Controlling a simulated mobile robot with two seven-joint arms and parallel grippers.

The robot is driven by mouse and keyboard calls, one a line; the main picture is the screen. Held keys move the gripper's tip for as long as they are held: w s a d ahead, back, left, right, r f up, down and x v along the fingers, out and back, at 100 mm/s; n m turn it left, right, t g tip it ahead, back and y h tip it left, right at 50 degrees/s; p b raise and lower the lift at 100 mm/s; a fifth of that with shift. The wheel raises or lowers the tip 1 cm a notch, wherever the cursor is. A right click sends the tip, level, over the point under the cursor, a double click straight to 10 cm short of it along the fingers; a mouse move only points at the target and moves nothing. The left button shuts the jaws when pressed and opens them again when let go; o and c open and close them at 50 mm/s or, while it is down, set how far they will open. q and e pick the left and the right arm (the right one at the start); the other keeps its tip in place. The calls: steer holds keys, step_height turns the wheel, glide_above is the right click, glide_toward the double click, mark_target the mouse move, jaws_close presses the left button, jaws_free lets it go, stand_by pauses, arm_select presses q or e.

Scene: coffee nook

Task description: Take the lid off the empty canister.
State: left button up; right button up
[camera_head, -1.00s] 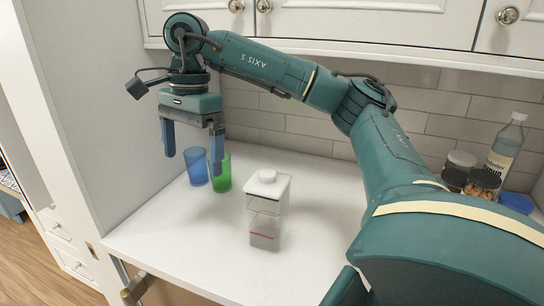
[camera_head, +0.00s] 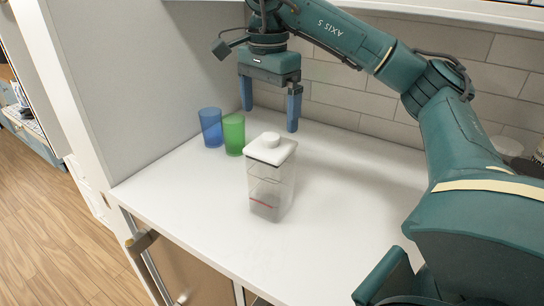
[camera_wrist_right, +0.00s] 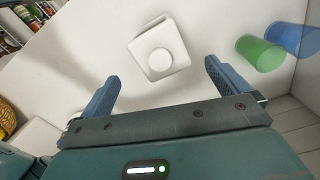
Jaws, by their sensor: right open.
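The clear square canister (camera_head: 268,198) stands upright on the white counter. It looks empty, with a thin red line low on its side. Its white lid (camera_head: 284,151) with a round knob (camera_head: 271,139) is on top. My right gripper (camera_head: 270,118) points down, open and empty, and appears behind and above the canister in the head view. In the right wrist view the lid (camera_wrist_right: 175,35) shows from above, beyond the open fingertips (camera_wrist_right: 161,70) and apart from them. My left gripper is not in view.
A blue cup (camera_head: 211,128) and a green cup (camera_head: 233,135) stand close together left of the canister, near the side wall (camera_head: 120,80). The counter (camera_head: 350,190) right of the canister is clear. Jars stand at the far right, partly cut off.

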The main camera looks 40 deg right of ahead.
mark_target(271, 136)
steer(key=shift+d+f+p, duration=0.15)
steer(key=shift+f, duration=1.6)
steer(key=shift+d+f+p, duration=0.1)
steer(key=shift+f+p, duration=0.05)
steer(key=shift+f, duration=1.55)
steer(key=shift+c, duration=0.3)
steer(key=c, duration=0.8)
